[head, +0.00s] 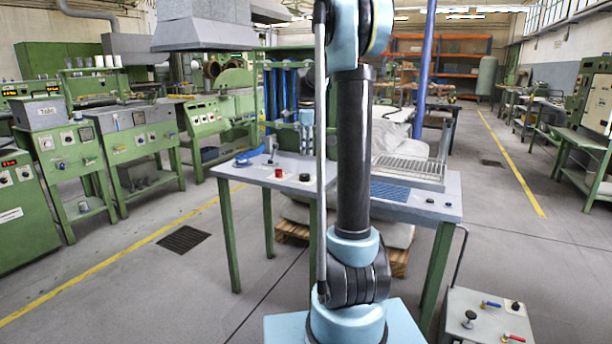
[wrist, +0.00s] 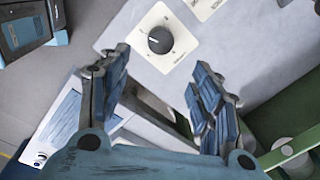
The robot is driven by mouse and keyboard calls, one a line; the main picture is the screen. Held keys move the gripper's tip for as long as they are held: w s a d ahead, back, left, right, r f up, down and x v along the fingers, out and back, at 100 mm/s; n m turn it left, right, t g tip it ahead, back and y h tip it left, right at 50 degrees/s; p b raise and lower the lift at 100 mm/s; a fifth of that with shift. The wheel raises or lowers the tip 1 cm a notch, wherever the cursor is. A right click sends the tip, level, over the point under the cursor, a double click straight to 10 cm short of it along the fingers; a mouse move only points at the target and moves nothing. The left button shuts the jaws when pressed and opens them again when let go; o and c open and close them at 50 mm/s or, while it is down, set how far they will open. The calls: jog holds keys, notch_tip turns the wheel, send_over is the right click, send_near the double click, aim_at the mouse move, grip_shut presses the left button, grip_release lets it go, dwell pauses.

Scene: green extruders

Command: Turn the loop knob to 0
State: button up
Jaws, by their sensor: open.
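In the wrist view a round black knob (wrist: 159,40) sits on a cream dial plate with small markings, fixed to a light grey panel (wrist: 112,38). A short white mark on the knob points roughly left. The plate's lettering is too small to read, so I cannot tell whether this is the loop knob. My gripper (wrist: 160,82) is open and empty, its two blue-padded fingers apart below the knob in the picture. The knob lies beyond the gap, and neither finger visibly touches it.
A second cream label plate (wrist: 204,7) is cut off at the wrist view's top. A blue and dark box (wrist: 28,28) lies upper left. In the head view a grey table (head: 425,203) stands behind my arm, and green machines (head: 70,150) line the left.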

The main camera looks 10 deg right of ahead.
aim_at(306, 175)
jog(key=f, duration=1.1)
jog(key=shift+w+f, duration=0.4)
